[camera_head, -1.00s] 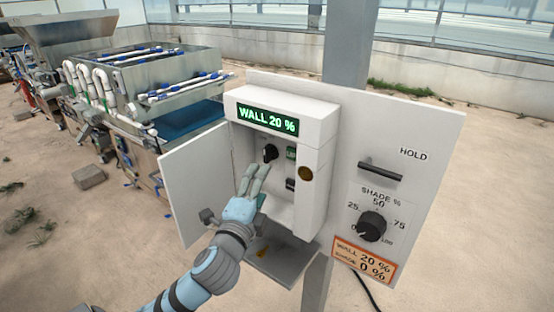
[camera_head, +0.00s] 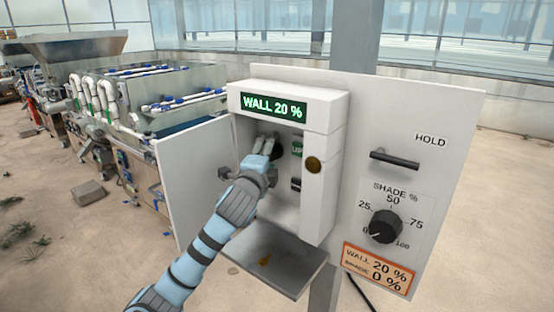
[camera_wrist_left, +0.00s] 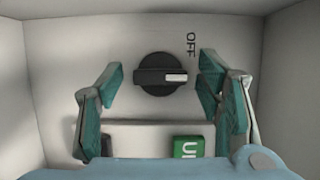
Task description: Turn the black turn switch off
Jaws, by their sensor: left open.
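The black turn switch (camera_wrist_left: 163,74) is on the back wall inside the open white box (camera_head: 318,190). Its white mark points right in the left wrist view, and the printed OFF label (camera_wrist_left: 191,45) is above and right of it. In the head view the switch (camera_head: 275,153) is partly hidden behind my fingers. My left gripper (camera_head: 264,147) reaches into the box with its fingers open. In the left wrist view one finger is on each side of the switch, with gaps to it; whether they are level with it in depth is unclear. My right gripper is not in view.
A green button (camera_wrist_left: 192,146) lies below the switch. The box's door (camera_head: 195,180) stands open at left and a flap (camera_head: 275,262) hangs out below. A display (camera_head: 273,107) reads WALL 20 %. The panel at right carries a handle (camera_head: 395,160) and the SHADE dial (camera_head: 385,226).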

